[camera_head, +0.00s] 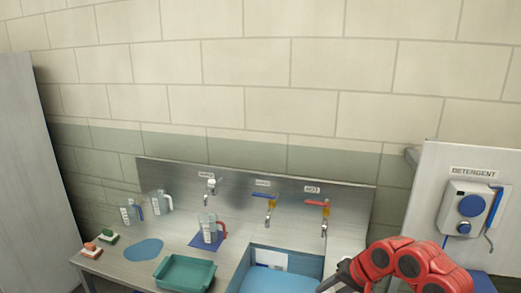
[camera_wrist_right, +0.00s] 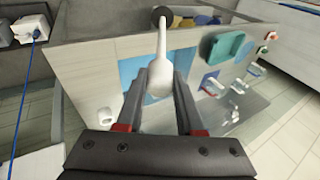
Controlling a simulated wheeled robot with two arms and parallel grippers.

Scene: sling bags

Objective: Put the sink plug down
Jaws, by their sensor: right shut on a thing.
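My right gripper (camera_wrist_right: 160,82) is shut on the sink plug (camera_wrist_right: 160,72), a white, bulb-ended piece with a thin stem and a dark round end at the top of the right wrist view. In the head view my right gripper (camera_head: 342,274) is at the bottom edge, at the right side of the blue sink basin (camera_head: 270,284); the plug cannot be made out there. The basin holds pale blue water. The steel counter (camera_head: 118,262) lies left of it. My left gripper is not in view.
A green tray (camera_head: 187,271), a blue patch (camera_head: 143,249), measuring jugs (camera_head: 130,214) and two small brushes (camera_head: 107,236) occupy the left counter. Taps (camera_head: 269,208) stick out above the sink. A detergent dispenser (camera_head: 468,210) is at right. Little bare counter shows near my right gripper.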

